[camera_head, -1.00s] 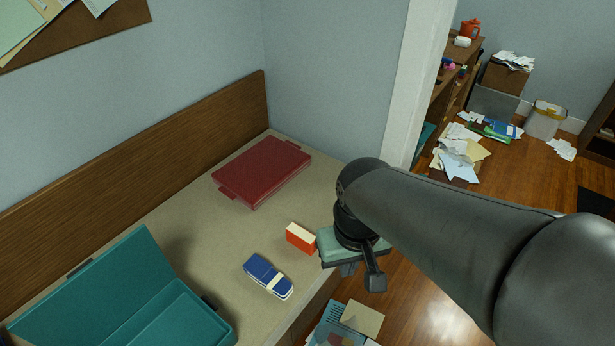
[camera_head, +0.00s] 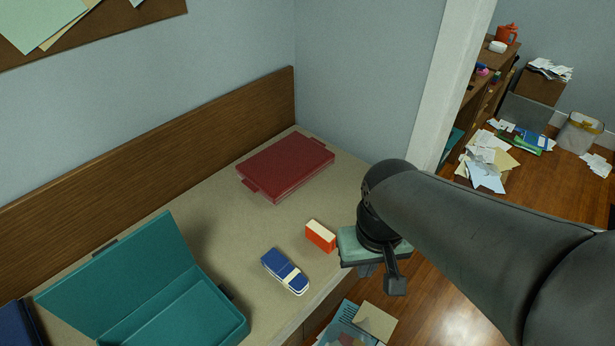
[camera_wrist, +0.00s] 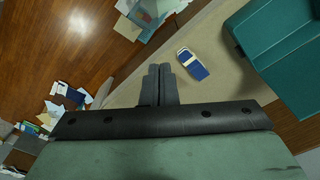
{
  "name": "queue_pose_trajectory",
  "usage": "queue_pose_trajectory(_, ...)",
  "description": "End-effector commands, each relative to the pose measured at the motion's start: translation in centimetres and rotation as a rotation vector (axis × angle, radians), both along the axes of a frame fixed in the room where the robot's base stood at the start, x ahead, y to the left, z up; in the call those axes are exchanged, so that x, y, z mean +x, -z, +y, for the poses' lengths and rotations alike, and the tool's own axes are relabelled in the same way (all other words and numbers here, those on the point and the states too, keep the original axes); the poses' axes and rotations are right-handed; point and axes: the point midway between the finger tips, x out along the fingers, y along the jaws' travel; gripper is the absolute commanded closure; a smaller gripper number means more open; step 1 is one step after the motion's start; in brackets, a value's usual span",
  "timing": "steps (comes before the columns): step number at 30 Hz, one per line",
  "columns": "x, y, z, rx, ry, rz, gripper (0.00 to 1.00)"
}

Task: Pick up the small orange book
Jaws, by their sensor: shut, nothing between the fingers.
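The small orange book (camera_head: 321,236) has a cream edge on top and rests on the beige counter (camera_head: 225,222), close to its front edge. My gripper (camera_head: 378,272) is just to the right of the book in the head view, over the counter's front edge. In the wrist view my gripper (camera_wrist: 158,72) has its two fingers together with nothing between them. The orange book is not visible in the wrist view.
A blue and white object (camera_head: 285,271) lies left of the book and shows in the wrist view (camera_wrist: 191,64). An open teal case (camera_head: 180,318) is at the lower left. A dark red case (camera_head: 288,168) lies at the back. Papers (camera_head: 372,322) are below the counter.

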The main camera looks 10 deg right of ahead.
Motion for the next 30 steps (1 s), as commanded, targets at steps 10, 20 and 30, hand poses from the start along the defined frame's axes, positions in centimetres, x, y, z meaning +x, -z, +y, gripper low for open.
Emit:
queue_pose_trajectory(10, 0.0, 0.0, 0.0, 0.000, 0.000, 0.000, 0.83)
queue_pose_trajectory(20, 0.0, 0.0, 0.0, 0.000, 0.000, 0.000, 0.34)
queue_pose_trajectory(30, 6.0, 3.9, 0.0, 0.006, -0.091, -0.001, 0.34)
